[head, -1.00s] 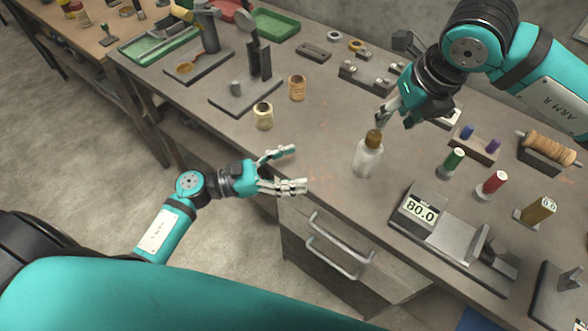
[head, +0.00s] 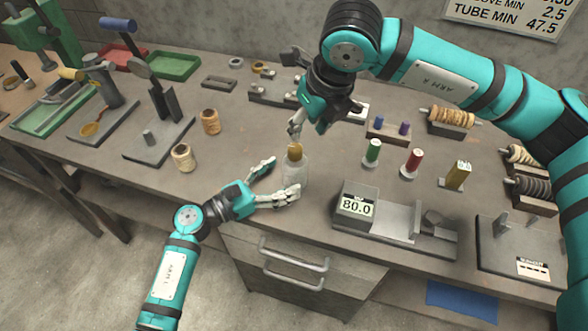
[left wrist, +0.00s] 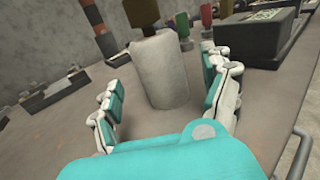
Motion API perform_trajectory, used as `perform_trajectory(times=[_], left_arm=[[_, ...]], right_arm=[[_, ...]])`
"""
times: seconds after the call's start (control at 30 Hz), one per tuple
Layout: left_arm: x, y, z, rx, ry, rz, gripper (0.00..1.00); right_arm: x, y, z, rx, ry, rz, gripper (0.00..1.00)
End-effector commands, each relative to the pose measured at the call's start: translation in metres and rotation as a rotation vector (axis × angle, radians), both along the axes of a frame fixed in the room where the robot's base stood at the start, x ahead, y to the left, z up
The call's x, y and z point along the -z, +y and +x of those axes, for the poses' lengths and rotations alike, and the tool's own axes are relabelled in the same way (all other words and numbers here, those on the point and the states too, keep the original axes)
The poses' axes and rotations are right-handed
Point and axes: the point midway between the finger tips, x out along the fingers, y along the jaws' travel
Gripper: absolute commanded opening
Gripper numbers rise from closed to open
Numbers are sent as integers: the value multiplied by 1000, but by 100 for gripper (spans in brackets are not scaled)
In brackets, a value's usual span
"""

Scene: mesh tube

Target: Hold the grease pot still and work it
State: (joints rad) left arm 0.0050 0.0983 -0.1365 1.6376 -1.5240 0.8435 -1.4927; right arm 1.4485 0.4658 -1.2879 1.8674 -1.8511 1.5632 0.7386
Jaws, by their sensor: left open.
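My left gripper (head: 284,177) is open, with fingers on either side of the pot's body. I cannot tell whether they touch it. My right gripper (head: 295,129) points down just above the cap; its fingertips are small, and neither their opening nor contact is clear.
A scale (head: 355,207) reading 80.0 stands right of the pot. Two small thread-wound spools (head: 183,157) stand to the left. Drawer handles (head: 295,262) project below the bench edge.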

Motion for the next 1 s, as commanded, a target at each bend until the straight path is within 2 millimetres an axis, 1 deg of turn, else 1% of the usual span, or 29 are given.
perform_trajectory(times=[0.03,0.1,0.3,0.63,0.67,1.0], left_arm=[[-1,-8,5,1,-2,-2,81],[-1,-17,11,1,0,-2,81],[-1,-31,21,1,-1,-1,81],[0,-34,22,1,0,1,81],[0,-34,22,1,0,1,80],[0,-34,22,1,0,0,36]], right_arm=[[0,0,0,0,0,0,38],[0,0,0,0,0,0,38],[0,0,0,0,0,0,38],[0,0,0,0,0,0,38],[0,0,0,0,0,0,38],[0,0,0,0,0,0,38]])
